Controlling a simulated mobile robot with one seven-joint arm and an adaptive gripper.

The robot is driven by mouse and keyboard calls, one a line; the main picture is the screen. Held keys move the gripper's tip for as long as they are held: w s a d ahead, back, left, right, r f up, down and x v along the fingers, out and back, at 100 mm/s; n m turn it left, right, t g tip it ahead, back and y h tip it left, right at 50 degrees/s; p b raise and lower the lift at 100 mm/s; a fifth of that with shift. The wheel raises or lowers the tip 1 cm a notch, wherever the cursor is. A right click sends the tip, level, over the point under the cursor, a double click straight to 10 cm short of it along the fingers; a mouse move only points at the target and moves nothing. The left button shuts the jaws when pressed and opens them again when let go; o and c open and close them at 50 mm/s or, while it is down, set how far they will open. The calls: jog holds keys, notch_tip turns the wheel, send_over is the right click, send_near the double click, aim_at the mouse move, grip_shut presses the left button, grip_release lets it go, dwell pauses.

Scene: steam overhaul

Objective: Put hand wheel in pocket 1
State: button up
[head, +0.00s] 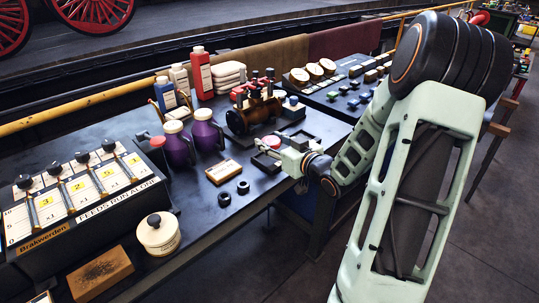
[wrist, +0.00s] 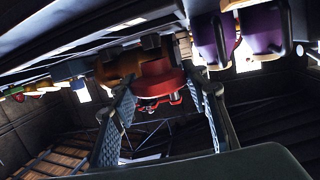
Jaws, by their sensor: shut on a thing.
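The red hand wheel (wrist: 158,80) sits between the two fingers of my gripper (wrist: 163,98) in the wrist view. My gripper is shut on it. I cannot read a pocket number there, so I cannot tell which is pocket 1.
A brown valve body (head: 252,116) stands behind the gripper. Two purple jugs (head: 207,133) and a label block (head: 223,171) are to the left. Two black rings (head: 224,199) lie near the front edge. A cream pot (head: 158,233) stands at the lower left.

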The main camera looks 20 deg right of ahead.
aim_at(270, 159)
jog(key=shift+w+a+f, duration=0.1)
jog(key=shift+w+f, duration=0.5)
jog(key=shift+f, duration=0.05)
jog(key=shift+f+b, duration=0.35)
jog(key=shift+f, duration=1.1)
jog(key=shift+f, duration=0.2)
jog(key=o, duration=1.4)
jog(key=shift+r, duration=0.1)
jog(key=shift+s+r, duration=0.15)
jog(key=shift+s, duration=0.05)
jog(key=v, duration=1.1)
jog(key=shift+s+p, duration=0.35)
jog(key=shift+p, duration=0.1)
